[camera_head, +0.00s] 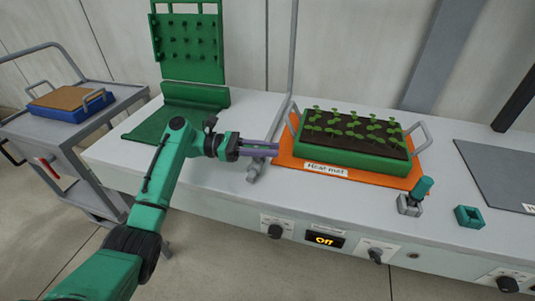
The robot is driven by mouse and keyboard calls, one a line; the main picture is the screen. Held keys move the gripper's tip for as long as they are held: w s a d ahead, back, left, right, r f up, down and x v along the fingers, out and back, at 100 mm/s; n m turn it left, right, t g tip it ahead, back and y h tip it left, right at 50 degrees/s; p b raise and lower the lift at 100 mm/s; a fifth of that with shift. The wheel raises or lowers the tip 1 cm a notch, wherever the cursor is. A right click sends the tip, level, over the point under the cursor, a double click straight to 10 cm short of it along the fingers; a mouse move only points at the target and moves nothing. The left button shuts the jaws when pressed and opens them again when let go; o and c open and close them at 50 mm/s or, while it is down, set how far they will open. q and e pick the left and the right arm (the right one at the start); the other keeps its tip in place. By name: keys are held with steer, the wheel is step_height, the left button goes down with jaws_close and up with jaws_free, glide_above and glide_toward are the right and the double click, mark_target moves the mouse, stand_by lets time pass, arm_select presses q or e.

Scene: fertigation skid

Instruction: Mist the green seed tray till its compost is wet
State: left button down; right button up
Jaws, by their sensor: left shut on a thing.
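The green seed tray (352,157) stands on the orange heat mat (287,157), with rows of small seedlings (350,126) in dark brown compost (386,147). I cannot tell from its colour whether the compost is wet. My left gripper (272,150) reaches in from the left, just left of the tray. It is shut on a slim grey bar (267,161) that slants down to a thicker foot on the bench; the exact grip is small and hard to see. My right gripper is not in view.
A grey pole (292,50) rises behind the bar. The bench front has knobs (275,231) and a display reading "Off" (324,239). A teal-handled piece (424,187) and a teal block (469,216) stand right. A green pegboard (190,48) and a trolley with a blue tray (70,113) are left.

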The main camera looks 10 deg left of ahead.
arm_select(q)
steer(key=shift+s+f+m+g+b, duration=0.15)
steer(key=shift+m+g+b, duration=0.3)
steer(key=shift+g, duration=0.25)
steer(key=shift+s+m+g+b, duration=0.15)
steer(key=shift+m+g+b, duration=0.25)
steer(key=shift+g, duration=0.3)
steer(key=c, duration=0.8)
jaws_free()
steer(key=shift+o, duration=0.2)
